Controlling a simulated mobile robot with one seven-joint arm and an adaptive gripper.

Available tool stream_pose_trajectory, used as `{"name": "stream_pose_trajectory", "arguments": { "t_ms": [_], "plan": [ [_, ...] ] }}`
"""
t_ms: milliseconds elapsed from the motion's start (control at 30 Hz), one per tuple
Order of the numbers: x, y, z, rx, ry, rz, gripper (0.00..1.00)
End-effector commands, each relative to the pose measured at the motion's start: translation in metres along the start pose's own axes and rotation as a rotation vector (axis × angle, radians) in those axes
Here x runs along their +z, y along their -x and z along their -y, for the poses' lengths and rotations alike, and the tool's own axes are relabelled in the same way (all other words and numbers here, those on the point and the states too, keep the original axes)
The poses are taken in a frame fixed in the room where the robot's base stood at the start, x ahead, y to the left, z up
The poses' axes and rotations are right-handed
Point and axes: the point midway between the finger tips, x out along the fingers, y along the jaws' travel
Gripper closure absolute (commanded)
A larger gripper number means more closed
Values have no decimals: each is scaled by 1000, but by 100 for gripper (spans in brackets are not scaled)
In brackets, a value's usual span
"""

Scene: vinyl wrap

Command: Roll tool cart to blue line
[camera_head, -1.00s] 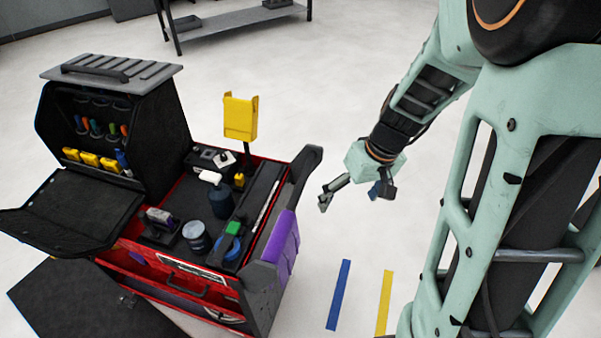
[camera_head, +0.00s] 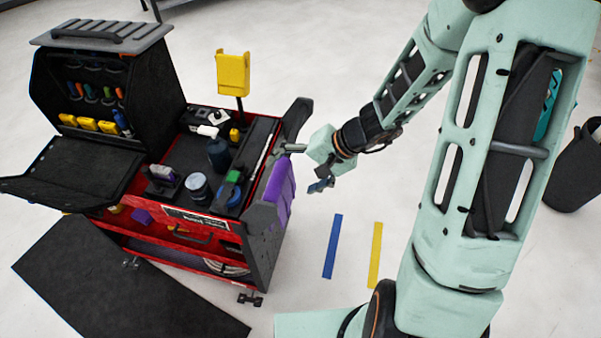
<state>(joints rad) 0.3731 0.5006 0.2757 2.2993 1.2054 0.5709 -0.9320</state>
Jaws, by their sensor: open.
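The red and black tool cart (camera_head: 188,222) stands at the left on small casters, with an open black tool case and bottles on top. Its dark push handle (camera_head: 296,118) is at its right end, above a purple cloth (camera_head: 280,190). My gripper (camera_head: 302,166) is open beside the cart's right end, with one finger close to the handle. I cannot tell whether it touches. The blue line (camera_head: 333,246) lies on the floor to the right of the cart, with a gap of bare floor between them.
A yellow line (camera_head: 375,254) runs beside the blue one, on its right. A black mat (camera_head: 120,295) lies on the floor in front of the cart. A black bin (camera_head: 577,170) stands at the far right. A yellow holder (camera_head: 233,73) rises from the cart.

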Motion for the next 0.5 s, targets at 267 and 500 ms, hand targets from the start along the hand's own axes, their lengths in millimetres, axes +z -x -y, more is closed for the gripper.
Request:
{"name": "stream_pose_trajectory", "arguments": {
  "t_ms": [267, 500],
  "plan": [
    [0, -48, -5, 1, 4, 1, 13],
    [0, -72, -3, 1, 4, 0, 13]
  ]
}}
